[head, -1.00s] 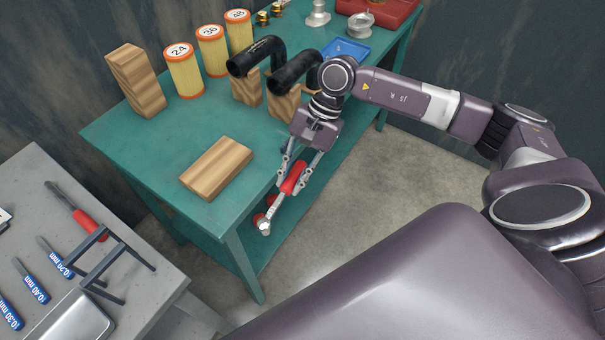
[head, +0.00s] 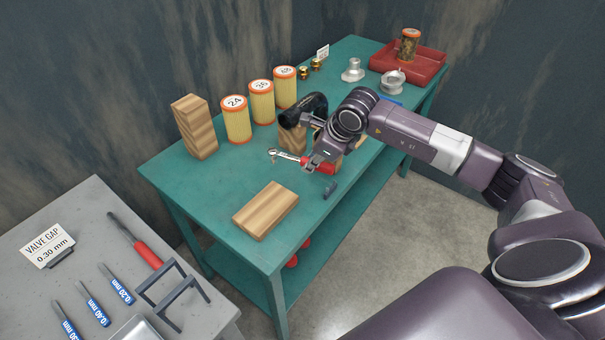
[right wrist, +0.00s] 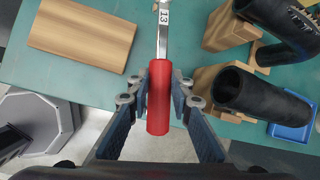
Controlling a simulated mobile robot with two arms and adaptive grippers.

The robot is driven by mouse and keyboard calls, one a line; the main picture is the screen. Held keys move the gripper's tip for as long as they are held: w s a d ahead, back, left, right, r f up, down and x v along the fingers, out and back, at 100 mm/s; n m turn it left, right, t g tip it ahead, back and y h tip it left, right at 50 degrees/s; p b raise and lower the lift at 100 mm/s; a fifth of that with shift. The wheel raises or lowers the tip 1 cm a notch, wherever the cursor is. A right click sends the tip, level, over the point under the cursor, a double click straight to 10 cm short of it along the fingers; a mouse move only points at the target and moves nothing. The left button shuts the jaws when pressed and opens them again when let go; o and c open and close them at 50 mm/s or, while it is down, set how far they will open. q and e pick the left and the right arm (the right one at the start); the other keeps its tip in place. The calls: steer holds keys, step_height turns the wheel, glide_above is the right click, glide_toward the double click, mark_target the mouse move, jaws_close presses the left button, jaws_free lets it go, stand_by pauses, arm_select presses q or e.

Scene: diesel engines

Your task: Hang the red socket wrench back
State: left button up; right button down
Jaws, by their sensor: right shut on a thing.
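The red socket wrench has a bright metal ratchet head and shaft (head: 284,155) and a red handle, marked 13 on the shaft in the right wrist view (right wrist: 163,18). My right gripper (head: 322,165) is shut on its red handle (right wrist: 158,98), one finger on each side. In the head view the wrench is over the green table, its head pointing left. In the right wrist view the shaft points away from me. My left gripper is not in view. No hanging place for the wrench can be made out.
The green table (head: 225,182) holds a flat wood block (head: 265,210), an upright block (head: 195,128), numbered yellow filters (head: 236,120) and black hoses (right wrist: 262,95) on wood stands. A red tray (head: 425,68) is at the back. The grey table (head: 100,215) holds a red-handled tool (head: 146,254) and a dark frame (head: 170,290).

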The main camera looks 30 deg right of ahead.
steer(key=f+m+b, duration=0.1)
steer(key=w+d+f+m, duration=0.1)
steer(key=f, duration=0.1)
steer(key=d+f+h+b, duration=0.1)
steer(key=shift+w+d+f+m+b, duration=0.1)
steer(key=shift+w+f+m+b, duration=0.2)
steer(key=shift+w+m+b, duration=0.1)
steer(key=shift+f+b, duration=0.6)
steer(key=shift+f, duration=0.15)
arm_select(q)
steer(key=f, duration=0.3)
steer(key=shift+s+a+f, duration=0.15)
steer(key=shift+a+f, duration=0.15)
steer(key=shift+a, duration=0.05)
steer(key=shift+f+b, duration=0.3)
steer(key=shift+b, duration=0.05)
arm_select(e)
steer(key=shift+f, duration=0.25)
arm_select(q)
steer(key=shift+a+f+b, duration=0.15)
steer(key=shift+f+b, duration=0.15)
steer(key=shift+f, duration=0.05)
arm_select(e)
steer(key=shift+f, duration=0.25)
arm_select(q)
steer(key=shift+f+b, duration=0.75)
arm_select(e)
steer(key=shift+f, duration=0.25)
